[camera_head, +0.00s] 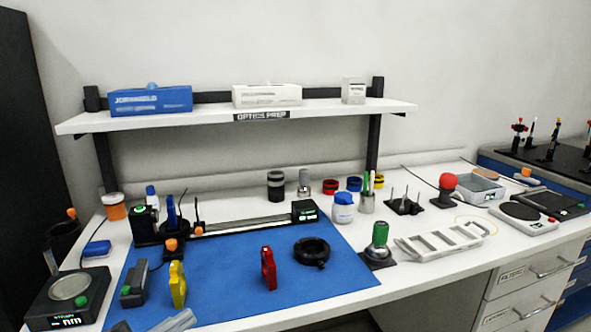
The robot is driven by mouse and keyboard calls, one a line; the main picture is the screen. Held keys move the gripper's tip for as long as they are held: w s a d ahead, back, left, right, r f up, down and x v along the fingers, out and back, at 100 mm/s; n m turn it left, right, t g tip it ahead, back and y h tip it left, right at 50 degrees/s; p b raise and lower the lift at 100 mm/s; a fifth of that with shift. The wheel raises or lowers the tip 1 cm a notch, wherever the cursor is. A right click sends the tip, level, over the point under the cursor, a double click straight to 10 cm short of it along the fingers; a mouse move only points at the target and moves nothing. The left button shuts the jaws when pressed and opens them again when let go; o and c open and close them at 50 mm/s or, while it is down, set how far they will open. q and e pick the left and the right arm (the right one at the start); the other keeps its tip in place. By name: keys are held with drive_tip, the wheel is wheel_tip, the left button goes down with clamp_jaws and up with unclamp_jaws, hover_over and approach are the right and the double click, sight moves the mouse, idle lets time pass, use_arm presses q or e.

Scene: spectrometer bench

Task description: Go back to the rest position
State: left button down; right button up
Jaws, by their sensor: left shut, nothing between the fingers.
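Only the tip of my left gripper (176,321) shows, at the bottom edge left of centre in the head view. Its fingers are shut with nothing between them. It is in front of the blue mat (225,285), close to the yellow clip-like piece (177,284). The rest of the left arm is cut off by the frame. My right gripper is not in view.
A red piece (268,268) and a black ring (312,252) are on the mat. A rail with black blocks (245,226) runs behind. A balance-like device (68,297) stands at left, a green-topped tool (379,238) and slotted grey rack (440,241) at right. A shelf (210,118) overhangs the back.

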use_arm(q)
drive_tip(key=s+a+f+n+t+y, duration=0.1)
drive_tip(key=s+a+f+n+y, duration=0.1)
drive_tip(key=f+n+y, duration=0.4)
drive_tip(key=s+a+f+n+t+y, duration=0.1)
drive_tip(key=f+n+t+y, duration=0.15)
drive_tip(key=f+n, duration=0.4)
drive_tip(key=s+d+f+n+g+y, duration=0.1)
drive_tip(key=s+f+n+g+y, duration=0.3)
drive_tip(key=s+f, duration=0.8)
wheel_tip(320, 180, down, 3)
drive_tip(key=n+g, duration=0.1)
drive_tip(key=g, duration=0.1)
drive_tip(key=shift+s+g, duration=0.2)
drive_tip(key=shift+g, duration=0.15)
